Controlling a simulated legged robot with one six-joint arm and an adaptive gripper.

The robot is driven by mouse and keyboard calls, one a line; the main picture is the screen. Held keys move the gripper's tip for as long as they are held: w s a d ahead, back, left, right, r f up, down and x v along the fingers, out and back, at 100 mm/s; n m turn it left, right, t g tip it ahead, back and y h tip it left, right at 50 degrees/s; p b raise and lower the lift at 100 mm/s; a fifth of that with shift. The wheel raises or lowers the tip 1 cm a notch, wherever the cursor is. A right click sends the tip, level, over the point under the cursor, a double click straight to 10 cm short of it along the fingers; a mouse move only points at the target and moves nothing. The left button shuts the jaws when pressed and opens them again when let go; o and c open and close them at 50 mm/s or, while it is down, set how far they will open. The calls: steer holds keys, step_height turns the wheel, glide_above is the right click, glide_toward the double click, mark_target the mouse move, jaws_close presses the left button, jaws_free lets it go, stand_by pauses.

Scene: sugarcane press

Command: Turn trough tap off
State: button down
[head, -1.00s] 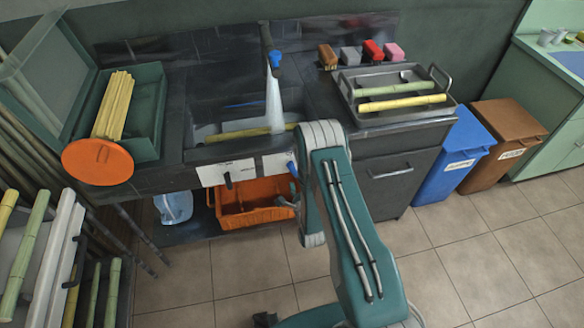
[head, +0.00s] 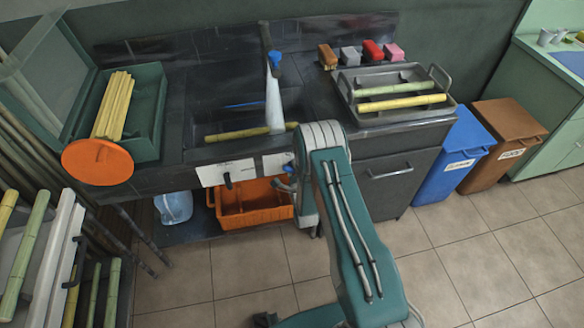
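The trough (head: 200,131) is a dark sink in the counter, with a yellow cane (head: 235,134) lying in it. A spout with a blue end (head: 274,61) stands above, and a white stream of water (head: 273,100) falls from it into the trough. Below the trough's front edge are two white labels; a black lever (head: 228,181) hangs at the left label (head: 213,173). My gripper (head: 286,184) is at the right label (head: 276,162), partly hidden by my arm. The blue lever there is mostly hidden, and I cannot tell whether my gripper touches it.
An orange crate (head: 232,216) and a clear jug (head: 174,207) stand below the counter. A green tray (head: 150,112) holds yellow canes at left. A metal tray (head: 368,105) with two canes and several brushes are at right. Blue (head: 446,178) and brown (head: 494,165) bins stand beside open floor.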

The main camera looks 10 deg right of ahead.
steer(key=shift+f, duration=0.15)
steer(key=n, duration=0.6)
steer(key=shift+s+f, duration=0.1)
steer(key=n, duration=0.7)
steer(key=shift+a+f, duration=0.1)
steer(key=shift+s, duration=0.1)
stand_by(0.6)
steer(key=c, duration=0.6)
jaws_free()
